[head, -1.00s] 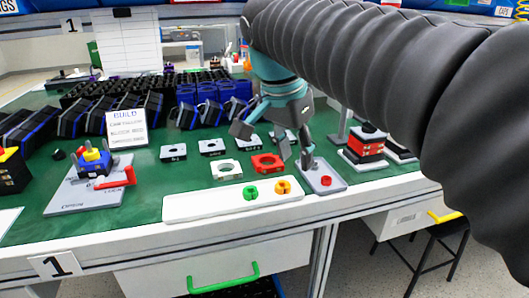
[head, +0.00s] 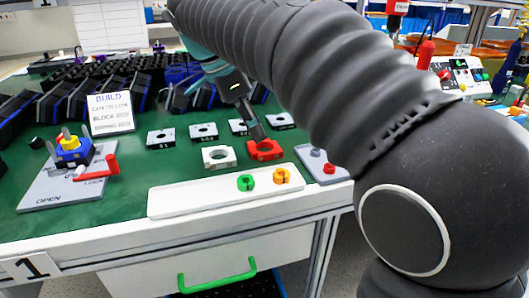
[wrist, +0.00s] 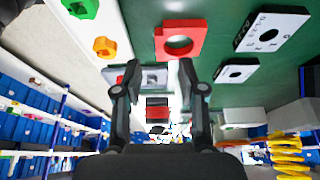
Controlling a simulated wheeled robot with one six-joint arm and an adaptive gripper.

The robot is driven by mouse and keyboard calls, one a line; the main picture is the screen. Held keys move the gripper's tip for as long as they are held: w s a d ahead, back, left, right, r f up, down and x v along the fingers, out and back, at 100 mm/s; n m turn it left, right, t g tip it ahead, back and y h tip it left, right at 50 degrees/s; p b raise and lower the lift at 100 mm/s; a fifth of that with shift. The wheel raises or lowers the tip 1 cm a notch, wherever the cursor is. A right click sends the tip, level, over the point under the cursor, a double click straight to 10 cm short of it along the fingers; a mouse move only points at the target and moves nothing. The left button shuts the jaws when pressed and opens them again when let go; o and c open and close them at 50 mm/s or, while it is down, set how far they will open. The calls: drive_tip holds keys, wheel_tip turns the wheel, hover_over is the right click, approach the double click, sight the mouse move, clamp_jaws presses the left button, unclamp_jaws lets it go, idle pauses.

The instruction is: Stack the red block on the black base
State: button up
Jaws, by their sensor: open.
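The red block (head: 265,150), a flat plate with a round hole, lies on the green mat right of a similar white block. It shows in the wrist view (wrist: 180,41) beyond the fingertips. My gripper (head: 249,118) is just behind and above the red block in the head view, with one dark finger close to it. In the wrist view my gripper (wrist: 153,68) has its fingers wide apart and empty. At the left, a blue-and-black part with a yellow top (head: 72,150) sits on a grey fixture. I cannot tell whether its dark lower part is the black base.
The grey fixture (head: 50,188) has a red handle. A white tray (head: 195,200) with a green and an orange ring lies in front. Several grey-white plates lie behind. A black-and-red stack (wrist: 157,108) shows between my fingers. My arm covers the right of the table.

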sight(268, 153)
drive_tip(key=shift+b+x, duration=0.4)
drive_tip(key=shift+x, duration=2.7)
clamp_jaws()
